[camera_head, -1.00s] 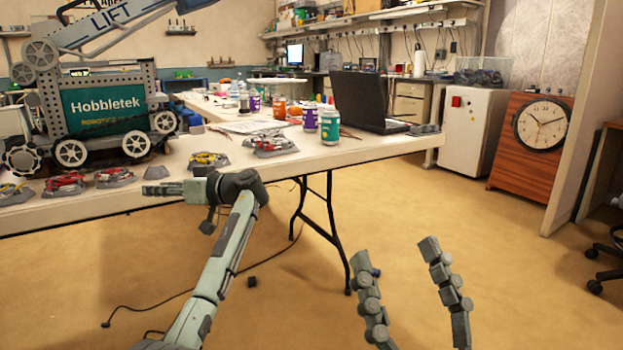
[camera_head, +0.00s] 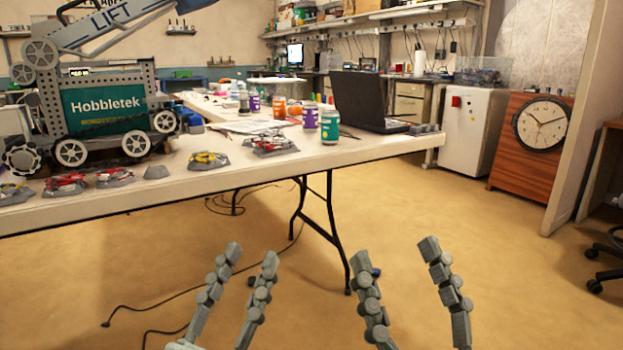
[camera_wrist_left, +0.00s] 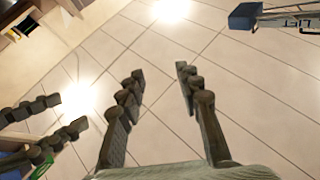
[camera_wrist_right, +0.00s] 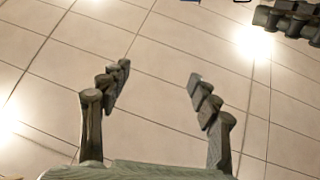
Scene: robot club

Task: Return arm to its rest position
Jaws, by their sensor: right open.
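My left gripper (camera_head: 251,256) stands low in the head view, left of centre, fingers pointing up in front of the table. Its two fingers are apart and empty; in the left wrist view (camera_wrist_left: 160,76) only ceiling tiles show between them. My right gripper (camera_head: 395,250) is to its right, over the open floor, also fingers up. Its fingers are wide apart and empty, as in the right wrist view (camera_wrist_right: 159,73). Neither gripper touches the table (camera_head: 225,190). The forearms are mostly below the head picture.

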